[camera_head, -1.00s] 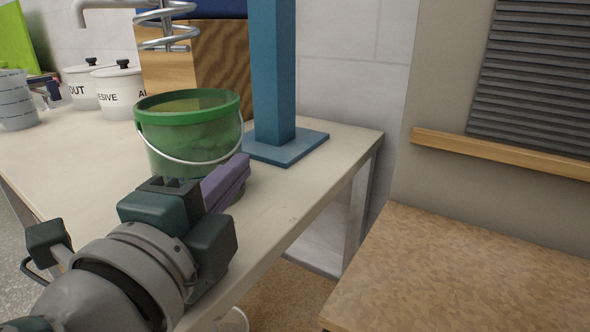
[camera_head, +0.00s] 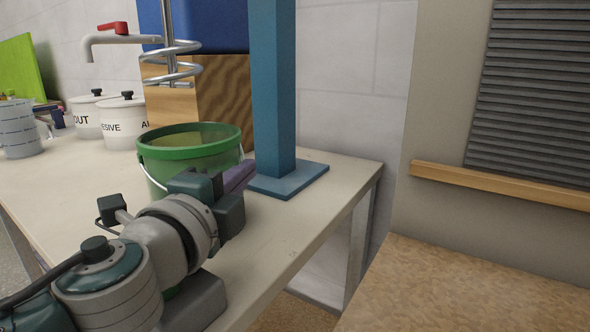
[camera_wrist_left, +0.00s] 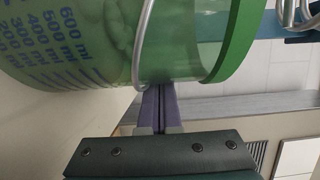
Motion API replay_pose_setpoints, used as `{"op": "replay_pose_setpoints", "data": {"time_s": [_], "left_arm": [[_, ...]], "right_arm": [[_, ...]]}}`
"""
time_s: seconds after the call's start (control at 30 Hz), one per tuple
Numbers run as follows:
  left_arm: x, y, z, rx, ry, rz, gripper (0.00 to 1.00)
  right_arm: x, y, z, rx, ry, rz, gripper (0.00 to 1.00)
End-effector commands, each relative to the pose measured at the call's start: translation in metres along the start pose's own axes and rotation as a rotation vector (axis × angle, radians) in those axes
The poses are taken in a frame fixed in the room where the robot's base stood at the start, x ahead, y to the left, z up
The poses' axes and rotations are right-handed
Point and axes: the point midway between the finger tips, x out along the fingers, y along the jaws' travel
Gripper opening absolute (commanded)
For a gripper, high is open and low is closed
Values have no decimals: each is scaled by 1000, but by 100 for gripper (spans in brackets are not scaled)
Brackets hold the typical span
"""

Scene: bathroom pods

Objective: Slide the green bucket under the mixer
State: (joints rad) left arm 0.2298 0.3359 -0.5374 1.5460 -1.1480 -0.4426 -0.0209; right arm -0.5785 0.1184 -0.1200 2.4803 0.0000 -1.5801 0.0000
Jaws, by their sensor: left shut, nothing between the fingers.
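The green bucket (camera_head: 166,158) stands upright on the pale bench. Its wall, printed scale and wire handle fill the upper left wrist view (camera_wrist_left: 90,40). The mixer has a blue column (camera_head: 272,90) on a flat blue base and a metal spiral whisk (camera_head: 178,72). The bucket is in front of the whisk and left of the column, not under the whisk. My left gripper (camera_head: 240,175) is shut and empty, its purple fingers close against the bucket's near right side. I cannot tell whether they touch it. The wrist hides the bucket's lower part. My right gripper is not in view.
A wooden block (camera_head: 215,95) is behind the whisk. The bench's right edge is near the column base. A brown surface (camera_head: 470,285) lies at right.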

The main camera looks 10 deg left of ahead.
Motion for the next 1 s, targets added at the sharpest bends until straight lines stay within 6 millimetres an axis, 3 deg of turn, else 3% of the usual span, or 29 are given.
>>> {"op": "replay_pose_setpoints", "data": {"time_s": [0.37, 0.6, 1.0], "left_arm": [[-1, 0, 3, 1, 0, 0, 0], [-9, 1, 25, 2, 0, 0, 0], [-9, 0, 24, 0, 1, -1, 0]], "right_arm": [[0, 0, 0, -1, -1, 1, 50], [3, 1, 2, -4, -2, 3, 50], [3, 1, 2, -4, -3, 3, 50]]}}
